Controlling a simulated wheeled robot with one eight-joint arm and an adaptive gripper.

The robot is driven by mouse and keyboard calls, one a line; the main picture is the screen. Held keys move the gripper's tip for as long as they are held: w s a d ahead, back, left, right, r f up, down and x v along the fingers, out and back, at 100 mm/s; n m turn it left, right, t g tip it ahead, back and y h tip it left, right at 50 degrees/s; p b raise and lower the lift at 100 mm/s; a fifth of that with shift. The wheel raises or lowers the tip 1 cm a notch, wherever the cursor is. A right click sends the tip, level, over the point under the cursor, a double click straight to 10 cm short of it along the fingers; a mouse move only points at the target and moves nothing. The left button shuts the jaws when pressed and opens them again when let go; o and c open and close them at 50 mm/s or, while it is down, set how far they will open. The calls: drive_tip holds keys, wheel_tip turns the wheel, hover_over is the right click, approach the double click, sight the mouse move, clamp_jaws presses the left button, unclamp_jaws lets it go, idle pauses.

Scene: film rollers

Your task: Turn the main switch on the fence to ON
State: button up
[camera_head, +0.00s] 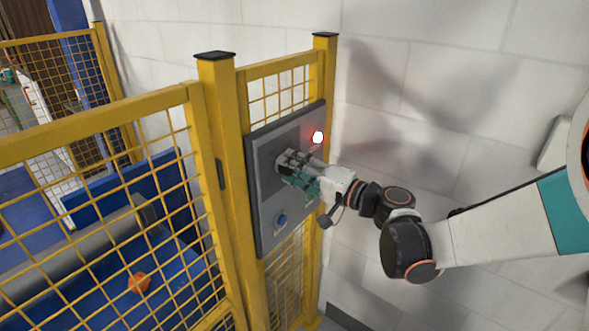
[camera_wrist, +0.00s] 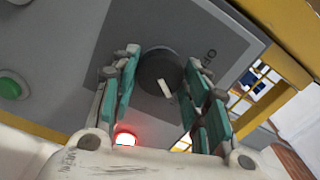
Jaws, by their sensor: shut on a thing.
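The main switch is a dark round knob (camera_wrist: 158,68) with a white pointer mark, set on a grey plate. In the wrist view the pointer slants toward the lower right.
A lit red lamp (camera_head: 318,137) sits above the gripper on the panel. A blue button (camera_head: 281,220) sits below it. A green button (camera_wrist: 11,88) shows in the wrist view. A yellow mesh fence (camera_head: 204,150) stands left, and a white wall (camera_head: 460,80) lies close on the right.

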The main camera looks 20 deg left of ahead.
idle(0.4)
drive_tip(key=o, duration=1)
drive_tip(key=shift+o, duration=0.2)
drive_tip(key=shift+d, duration=0.1)
drive_tip(key=v, duration=1.1)
drive_tip(key=shift+s+d, duration=0.2)
drive_tip(key=shift+d, duration=0.15)
drive_tip(key=shift+f, duration=0.1)
